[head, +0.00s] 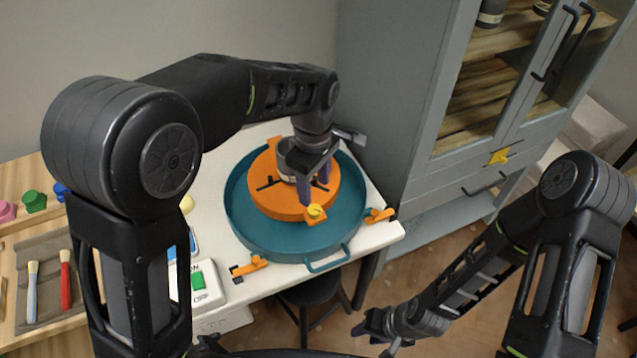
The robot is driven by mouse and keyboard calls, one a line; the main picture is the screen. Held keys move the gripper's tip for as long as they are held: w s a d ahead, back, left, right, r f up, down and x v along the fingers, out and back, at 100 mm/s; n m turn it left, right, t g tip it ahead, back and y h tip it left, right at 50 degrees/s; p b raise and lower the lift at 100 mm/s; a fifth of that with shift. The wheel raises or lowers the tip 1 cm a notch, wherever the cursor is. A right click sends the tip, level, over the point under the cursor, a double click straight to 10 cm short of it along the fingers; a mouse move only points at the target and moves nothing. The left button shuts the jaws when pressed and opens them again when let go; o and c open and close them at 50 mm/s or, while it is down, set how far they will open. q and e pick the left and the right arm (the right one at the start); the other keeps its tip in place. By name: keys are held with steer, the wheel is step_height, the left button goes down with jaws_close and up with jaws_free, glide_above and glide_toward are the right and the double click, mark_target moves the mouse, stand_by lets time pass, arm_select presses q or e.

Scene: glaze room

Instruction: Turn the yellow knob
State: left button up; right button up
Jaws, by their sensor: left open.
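The yellow knob (315,211) sits on an orange tab at the front edge of a round orange disc (275,205). The disc lies inside a teal round tray (245,232) on the white table. My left gripper (314,190) reaches down over the disc with its jaws open. Its fingertips are just behind the knob in the picture, and I cannot tell whether they touch it. Nothing shows between them. My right gripper (372,325) hangs low at the bottom centre, away from the table; its jaw opening is unclear.
Orange clamps (250,265) (380,215) sit at the table's front and right. A switch box with a green button (198,282) is left of the tray. Brushes (66,285) and coloured pieces lie further left. A grey cabinet (400,110) stands behind right; a dark stool (312,297) is below.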

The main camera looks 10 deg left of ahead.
mark_target(314, 209)
arm_select(q)
steer(key=shift+w, duration=0.15)
steer(key=shift+s+r, duration=0.15)
steer(key=shift+s, duration=0.15)
steer(key=shift+w+f+p, duration=0.1)
steer(key=shift+f+p, duration=0.2)
steer(key=shift+f, duration=3.65)
steer(key=shift+c, duration=0.5)
jaws_close()
